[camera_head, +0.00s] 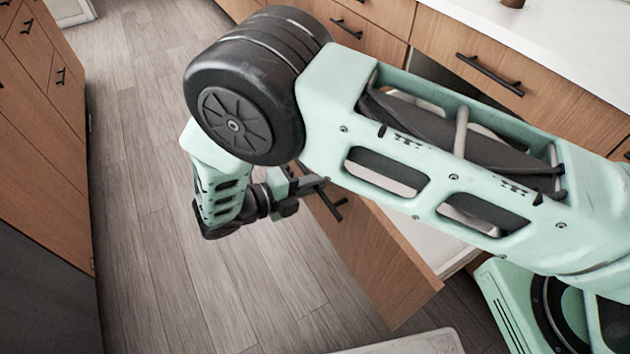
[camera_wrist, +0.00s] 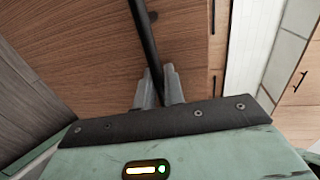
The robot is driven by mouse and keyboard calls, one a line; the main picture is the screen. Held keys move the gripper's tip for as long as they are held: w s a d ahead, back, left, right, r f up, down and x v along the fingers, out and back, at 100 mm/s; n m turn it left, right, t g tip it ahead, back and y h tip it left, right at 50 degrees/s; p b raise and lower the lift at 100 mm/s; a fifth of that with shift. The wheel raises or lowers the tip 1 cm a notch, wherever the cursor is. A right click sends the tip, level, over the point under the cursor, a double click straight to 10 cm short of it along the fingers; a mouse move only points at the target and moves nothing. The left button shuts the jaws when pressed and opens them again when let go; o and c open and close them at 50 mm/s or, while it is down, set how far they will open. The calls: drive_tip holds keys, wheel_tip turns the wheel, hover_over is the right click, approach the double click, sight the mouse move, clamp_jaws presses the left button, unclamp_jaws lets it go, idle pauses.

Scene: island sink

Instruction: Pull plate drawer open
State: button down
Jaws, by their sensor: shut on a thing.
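A wood-fronted drawer (camera_head: 385,262) stands out from the island cabinets in the head view, with part of its pale inside (camera_head: 432,238) showing behind the front. My gripper (camera_head: 306,187) is at this handle, partly hidden by my own arm. In the wrist view, my gripper (camera_wrist: 159,90) has its two grey fingers closed around the dark handle (camera_wrist: 144,38), against the wooden drawer front (camera_wrist: 80,55). Most of the drawer's inside is hidden by my arm, and I cannot see any plates.
Other closed drawers with black handles (camera_head: 490,75) line the island under a white countertop (camera_head: 560,45). A facing row of wooden cabinets (camera_head: 35,150) stands at the left. The wooden floor (camera_head: 170,270) between them is clear.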

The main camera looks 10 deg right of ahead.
drive_tip(key=c, duration=1.6)
unclamp_jaws()
drive_tip(key=shift+c, duration=0.2)
drive_tip(key=shift+a, duration=0.1)
drive_tip(key=b+v, duration=0.1)
drive_tip(key=v, duration=1.6)
drive_tip(key=shift+b, duration=0.3)
